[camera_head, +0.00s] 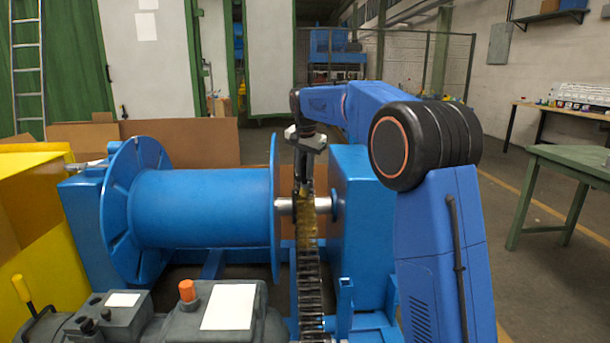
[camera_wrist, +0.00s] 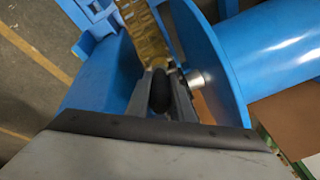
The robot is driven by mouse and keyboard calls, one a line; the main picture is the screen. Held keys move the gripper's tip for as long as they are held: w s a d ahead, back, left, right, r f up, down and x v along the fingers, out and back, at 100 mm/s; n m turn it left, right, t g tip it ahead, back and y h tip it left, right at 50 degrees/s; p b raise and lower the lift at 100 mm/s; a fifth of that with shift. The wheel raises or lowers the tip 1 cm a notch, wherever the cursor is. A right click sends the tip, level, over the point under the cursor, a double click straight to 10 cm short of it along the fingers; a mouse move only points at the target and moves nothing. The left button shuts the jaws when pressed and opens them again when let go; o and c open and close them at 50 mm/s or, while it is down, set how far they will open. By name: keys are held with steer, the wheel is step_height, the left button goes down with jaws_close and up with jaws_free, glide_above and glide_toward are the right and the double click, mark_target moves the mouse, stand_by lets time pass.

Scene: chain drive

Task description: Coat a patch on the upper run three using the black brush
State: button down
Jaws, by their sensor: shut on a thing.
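The chain (camera_head: 309,290) runs from the drum's shaft toward the bottom of the head view. Its upper stretch near the shaft looks amber, and its lower stretch is dark. The amber links also show at the top of the wrist view (camera_wrist: 148,38). My gripper (camera_head: 305,178) is just above the amber stretch. In the wrist view my gripper (camera_wrist: 162,98) is shut on a rounded black thing, the black brush (camera_wrist: 160,88). The brush's tip is hidden, so I cannot tell whether it touches the chain.
A blue drum (camera_head: 205,208) with wide flanges stands left of the chain, and a blue housing (camera_head: 362,225) stands right of it. A grey motor unit (camera_head: 190,318) with an orange cap is in front. A green table (camera_head: 570,160) stands far right.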

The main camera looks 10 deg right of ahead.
steer(key=s+a+f, duration=0.1)
steer(key=s+f, duration=0.3)
steer(key=s, duration=0.1)
steer(key=shift+s+f, duration=0.15)
stand_by(0.8)
steer(key=shift+s, duration=0.1)
steer(key=s+a+f, duration=0.2)
steer(key=s+f, duration=0.6)
steer(key=s, duration=0.2)
steer(key=shift+s+f, duration=0.15)
steer(key=shift+f, duration=0.15)
stand_by(1.3)
steer(key=shift+s+a+r, duration=0.2)
steer(key=shift+s+r, duration=0.7)
steer(key=shift+r, duration=0.3)
steer(key=shift+s+a+r, duration=0.2)
steer(key=shift+s+r, duration=0.7)
steer(key=shift+r, duration=0.25)
steer(key=shift+s+a+r, duration=0.2)
steer(key=shift+s+r, duration=0.75)
steer(key=shift+r, duration=0.25)
